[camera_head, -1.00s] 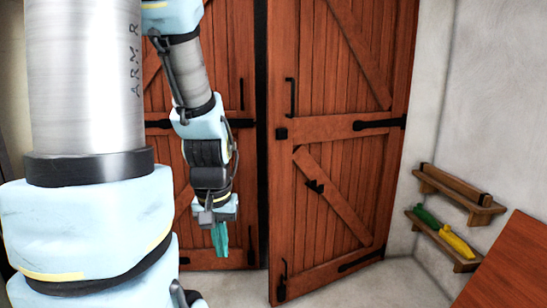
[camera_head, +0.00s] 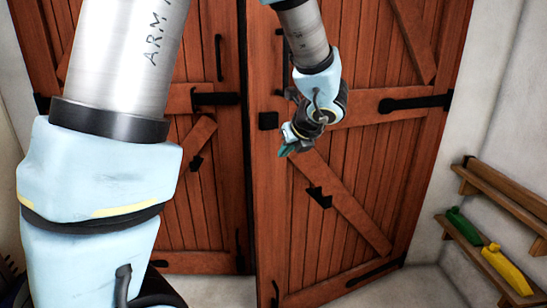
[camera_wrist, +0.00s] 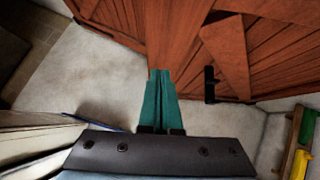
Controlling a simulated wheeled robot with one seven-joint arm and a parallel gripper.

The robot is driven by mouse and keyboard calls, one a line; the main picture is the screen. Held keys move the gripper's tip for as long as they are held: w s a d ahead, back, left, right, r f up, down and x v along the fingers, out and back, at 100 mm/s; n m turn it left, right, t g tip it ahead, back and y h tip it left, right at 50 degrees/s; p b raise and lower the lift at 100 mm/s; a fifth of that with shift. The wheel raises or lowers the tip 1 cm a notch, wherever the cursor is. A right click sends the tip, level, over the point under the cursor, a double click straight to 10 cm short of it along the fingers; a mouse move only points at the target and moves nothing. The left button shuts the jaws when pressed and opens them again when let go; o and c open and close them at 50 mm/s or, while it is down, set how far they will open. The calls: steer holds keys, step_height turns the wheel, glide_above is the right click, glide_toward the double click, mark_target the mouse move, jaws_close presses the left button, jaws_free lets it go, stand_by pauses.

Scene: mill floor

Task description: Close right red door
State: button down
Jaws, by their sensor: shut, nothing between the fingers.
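The right red door (camera_head: 345,170) is a reddish-brown plank door with black hardware, in the middle and right of the head view. It stands slightly ajar, its free left edge nearer to me than the left red door (camera_head: 190,235). A dark gap runs between them. My gripper (camera_head: 288,152) is in front of the right door, near its free edge and below the black latch block (camera_head: 268,121). Its teal fingers are together and empty. In the wrist view the fingertips (camera_wrist: 160,76) overlap the right door (camera_wrist: 185,35); I cannot tell if they touch it.
Two wooden wall shelves (camera_head: 507,199) are at the right; the lower one holds a green item (camera_head: 465,226) and a yellow item (camera_head: 507,269). A white wall (camera_head: 500,110) borders the right door. The pale floor (camera_head: 415,288) before the door looks clear.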

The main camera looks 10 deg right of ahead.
mark_target(265, 162)
steer(key=shift+w+a+r+p+x, duration=0.1)
steer(key=shift+w+r+p+x, duration=0.25)
steer(key=shift+x, duration=1.7)
steer(key=shift+w+a+r+p+x, duration=0.1)
steer(key=shift+w+r+p+x, duration=0.2)
steer(key=shift+x, duration=1.75)
steer(key=shift+w+a+r+p+x, duration=0.1)
steer(key=shift+w+r+p+x, duration=0.2)
steer(key=shift+x, duration=1.75)
steer(key=shift+w, duration=0.1)
